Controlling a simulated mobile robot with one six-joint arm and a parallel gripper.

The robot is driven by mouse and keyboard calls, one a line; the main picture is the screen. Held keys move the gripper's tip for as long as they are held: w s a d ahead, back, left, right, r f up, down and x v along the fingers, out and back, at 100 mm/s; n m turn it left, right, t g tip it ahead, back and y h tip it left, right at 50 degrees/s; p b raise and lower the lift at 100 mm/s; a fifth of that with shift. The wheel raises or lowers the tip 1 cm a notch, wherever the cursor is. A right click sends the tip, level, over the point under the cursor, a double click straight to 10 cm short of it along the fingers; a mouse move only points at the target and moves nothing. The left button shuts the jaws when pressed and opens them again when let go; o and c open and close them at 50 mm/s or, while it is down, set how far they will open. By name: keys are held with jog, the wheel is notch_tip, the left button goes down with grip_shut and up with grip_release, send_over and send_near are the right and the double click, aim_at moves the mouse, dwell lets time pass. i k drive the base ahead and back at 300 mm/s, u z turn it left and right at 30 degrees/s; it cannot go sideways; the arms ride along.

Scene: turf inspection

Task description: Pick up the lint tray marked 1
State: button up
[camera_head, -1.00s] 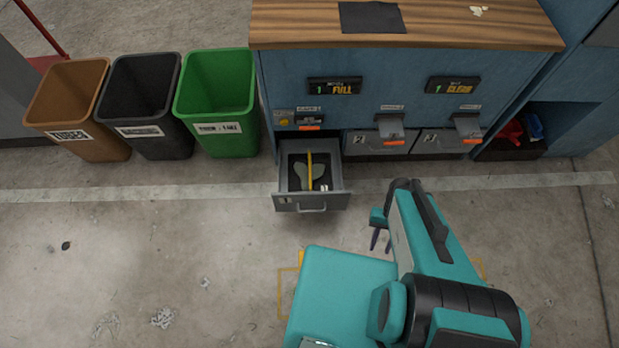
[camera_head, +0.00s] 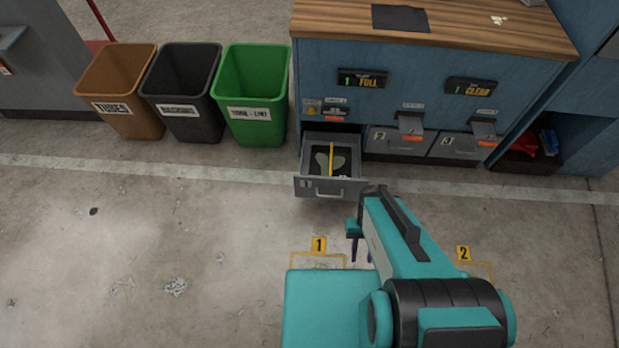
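The lint tray marked 1 (camera_head: 307,186) is a grey drawer-like tray with a front handle. It sticks out from the left slot of the blue cabinet. A yellow bar crosses it, and grey-green lint lies inside. My gripper (camera_head: 357,250) is in front of the tray, to its lower right and apart from it. Two dark fingers point down under the teal arm. The arm hides part of the gripper, and I cannot tell how wide the fingers stand.
The blue cabinet (camera_head: 340,110) holds closed trays 2 (camera_head: 388,146) and 3 (camera_head: 455,148). Brown (camera_head: 130,122), black (camera_head: 180,125) and green (camera_head: 252,128) bins stand at left. Floor markers 1 (camera_head: 319,245) and 2 (camera_head: 463,254) mark yellow outlines. The left floor is mostly clear.

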aim_at(327, 161)
jog(key=u, duration=0.2)
jog(key=k, duration=0.55)
jog(key=u, duration=0.7)
jog(key=k, duration=0.5)
jog(key=u, duration=1)
jog(key=i, duration=0.6)
jog(key=u, duration=0.4)
jog(key=i, duration=1.55)
jog(key=z, duration=1.05)
jog(key=i, duration=0.7)
jog(key=z, duration=0.25)
